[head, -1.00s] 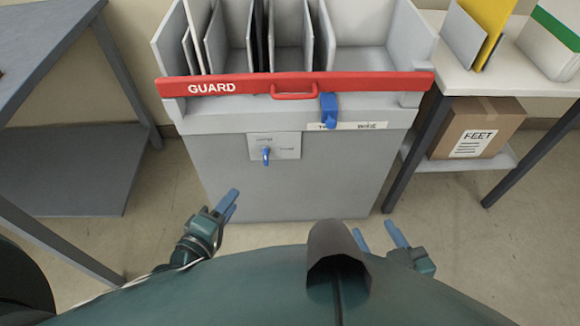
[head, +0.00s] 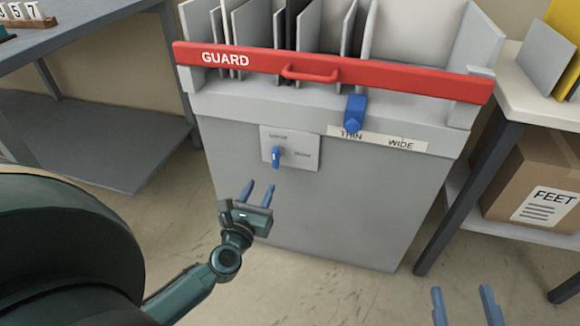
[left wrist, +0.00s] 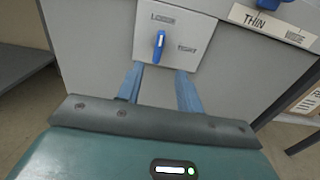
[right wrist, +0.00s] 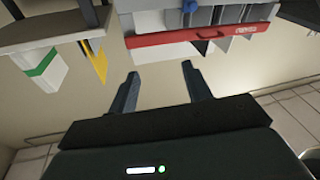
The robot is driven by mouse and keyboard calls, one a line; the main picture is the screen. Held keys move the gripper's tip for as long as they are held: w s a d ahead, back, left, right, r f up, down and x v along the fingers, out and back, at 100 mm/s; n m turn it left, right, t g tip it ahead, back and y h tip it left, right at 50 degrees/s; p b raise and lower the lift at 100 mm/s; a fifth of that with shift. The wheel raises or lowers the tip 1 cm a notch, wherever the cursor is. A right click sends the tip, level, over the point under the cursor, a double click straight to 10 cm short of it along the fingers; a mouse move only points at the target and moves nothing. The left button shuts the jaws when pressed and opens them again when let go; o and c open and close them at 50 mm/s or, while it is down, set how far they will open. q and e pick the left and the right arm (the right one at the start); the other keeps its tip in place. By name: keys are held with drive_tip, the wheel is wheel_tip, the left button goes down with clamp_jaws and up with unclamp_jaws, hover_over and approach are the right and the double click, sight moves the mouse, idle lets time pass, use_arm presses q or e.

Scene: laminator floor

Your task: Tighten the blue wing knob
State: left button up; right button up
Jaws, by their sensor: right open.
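The blue wing knob (head: 276,157) sits on a pale plate (head: 304,157) on the front of the grey machine, its wing close to upright. In the left wrist view the knob (left wrist: 160,42) points up toward the LOOSE label, with TIGHT to its right. My left gripper (head: 258,188) is open and empty, just below and in front of the plate, apart from the knob. In the left wrist view its fingertips (left wrist: 160,72) lie below the knob, one to each side. My right gripper (head: 462,292) is open and empty at the lower right; it also shows in the right wrist view (right wrist: 160,72).
A red GUARD bar (head: 330,72) with a handle crosses the machine above the plate. A blue slider (head: 354,113) sits by the THIN/WIDE label (head: 378,138). A grey table (head: 95,30) stands left; a shelf with a FEET box (head: 535,185) stands right.

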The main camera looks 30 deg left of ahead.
sight(274, 160)
use_arm(q)
drive_tip(key=b+x, duration=0.1)
drive_tip(key=x, duration=1.2)
drive_tip(key=shift+a, duration=0.15)
use_arm(e)
drive_tip(key=shift+a, duration=0.15)
use_arm(q)
drive_tip(key=c, duration=0.7)
drive_tip(key=shift+o, duration=0.2)
